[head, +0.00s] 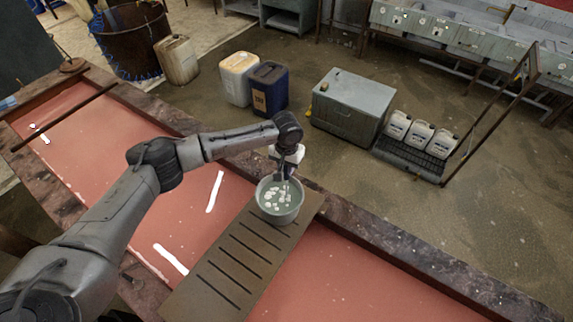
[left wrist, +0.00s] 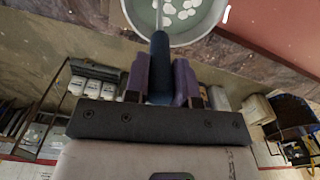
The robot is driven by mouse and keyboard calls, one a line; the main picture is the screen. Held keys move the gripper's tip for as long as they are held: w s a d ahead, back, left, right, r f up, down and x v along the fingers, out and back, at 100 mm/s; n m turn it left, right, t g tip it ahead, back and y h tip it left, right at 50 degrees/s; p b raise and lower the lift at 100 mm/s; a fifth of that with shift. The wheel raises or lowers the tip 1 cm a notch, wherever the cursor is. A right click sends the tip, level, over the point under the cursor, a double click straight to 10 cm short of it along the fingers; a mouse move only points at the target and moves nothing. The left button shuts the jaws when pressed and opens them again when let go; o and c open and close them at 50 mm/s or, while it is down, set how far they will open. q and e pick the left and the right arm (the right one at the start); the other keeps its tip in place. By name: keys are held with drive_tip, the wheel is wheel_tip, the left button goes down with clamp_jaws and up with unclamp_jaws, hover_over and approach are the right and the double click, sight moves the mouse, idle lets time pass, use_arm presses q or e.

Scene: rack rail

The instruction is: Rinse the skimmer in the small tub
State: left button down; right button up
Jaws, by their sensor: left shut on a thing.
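The small tub (head: 262,207) is a round grey-green pot of greenish liquid with several white pieces in it. It stands on the slotted board at the trough's far edge, and its rim also shows at the top of the left wrist view (left wrist: 207,36). My left gripper (head: 286,170) is at the tub's far rim. In the left wrist view its purple fingers are shut on the dark blue handle of the skimmer (left wrist: 160,68). The skimmer's thin shaft reaches over the rim into the tub. I cannot make out its head among the white pieces. My right gripper is not in view.
The slotted board (head: 196,290) bridges the trough of red liquid (head: 350,285), which has a stained stone edge (head: 400,255). On the floor beyond stand a grey chest (head: 350,105), a blue canister (head: 268,90) and a rack of white jugs (head: 418,140).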

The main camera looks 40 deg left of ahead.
use_arm(q)
drive_tip(key=shift+r, duration=0.3)
drive_tip(key=shift+f, duration=0.2)
drive_tip(key=shift+f, duration=0.8)
